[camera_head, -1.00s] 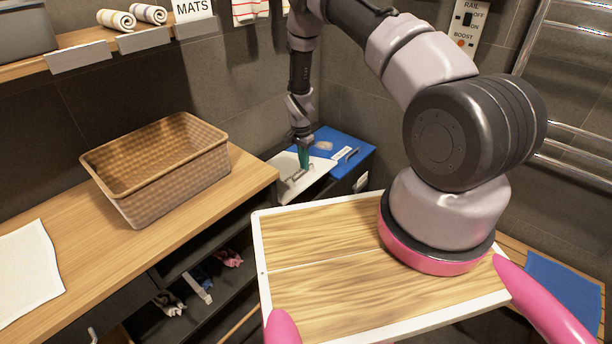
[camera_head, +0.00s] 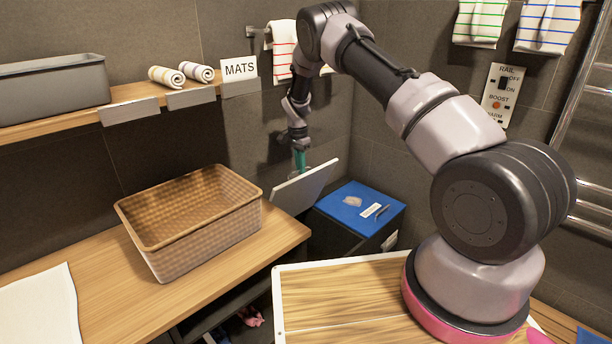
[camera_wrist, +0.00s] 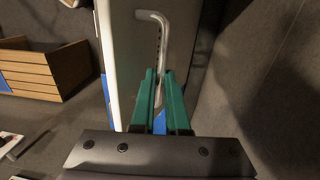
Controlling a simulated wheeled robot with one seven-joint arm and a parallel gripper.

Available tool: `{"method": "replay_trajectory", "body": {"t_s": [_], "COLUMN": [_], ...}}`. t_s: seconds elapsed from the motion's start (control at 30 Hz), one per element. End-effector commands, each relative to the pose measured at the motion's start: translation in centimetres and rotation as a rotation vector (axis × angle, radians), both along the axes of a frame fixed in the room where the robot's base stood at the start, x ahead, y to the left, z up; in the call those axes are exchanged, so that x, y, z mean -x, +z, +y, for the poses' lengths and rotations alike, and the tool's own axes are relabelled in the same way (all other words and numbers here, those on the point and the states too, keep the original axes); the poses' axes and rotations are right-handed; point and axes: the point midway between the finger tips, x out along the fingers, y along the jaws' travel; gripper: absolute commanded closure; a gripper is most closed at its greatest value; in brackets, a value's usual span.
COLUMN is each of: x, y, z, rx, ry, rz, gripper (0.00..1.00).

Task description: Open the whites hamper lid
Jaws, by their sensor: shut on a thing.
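The white hamper lid (camera_head: 304,188) is tilted up steeply beside the flat blue lid (camera_head: 360,207) in the head view. My gripper (camera_head: 300,160) is at the upper part of the white lid, with its green fingers against it. In the wrist view my gripper (camera_wrist: 162,88) has its fingers close together on the lower end of the pale bar handle (camera_wrist: 158,22), which stands on the lid's face (camera_wrist: 128,60). The inside of the hamper under the white lid is mostly hidden in the head view.
A woven basket (camera_head: 190,222) stands on the wooden counter (camera_head: 95,262) at left. A shelf with a grey bin (camera_head: 52,88), rolled towels (camera_head: 182,73) and a MATS sign (camera_head: 240,69) is above. The wall is close behind the lid.

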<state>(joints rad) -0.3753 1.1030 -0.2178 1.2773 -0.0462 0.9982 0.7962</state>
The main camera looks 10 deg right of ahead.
Motion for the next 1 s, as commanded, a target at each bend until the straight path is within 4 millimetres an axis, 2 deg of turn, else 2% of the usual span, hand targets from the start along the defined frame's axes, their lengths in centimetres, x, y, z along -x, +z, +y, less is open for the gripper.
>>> {"method": "replay_trajectory", "body": {"t_s": [0.1,0.63,0.67,0.7,0.73,1.0], "x": [-0.08,-0.19,-0.18,-0.19,-0.21,-0.34], "y": [-0.16,-0.14,-0.14,-0.12,-0.10,0.11], "z": [0.62,0.77,0.76,0.75,0.73,0.49], "rx": [-0.002,-0.002,-0.001,-0.002,-0.002,0.000], "ry": [0.005,0.003,0.003,0.003,0.003,0.001], "rz": [0.006,0.010,0.011,0.010,0.010,0.006], "gripper": [1.00,1.00,0.80,0.65,0.58,0.58]}}
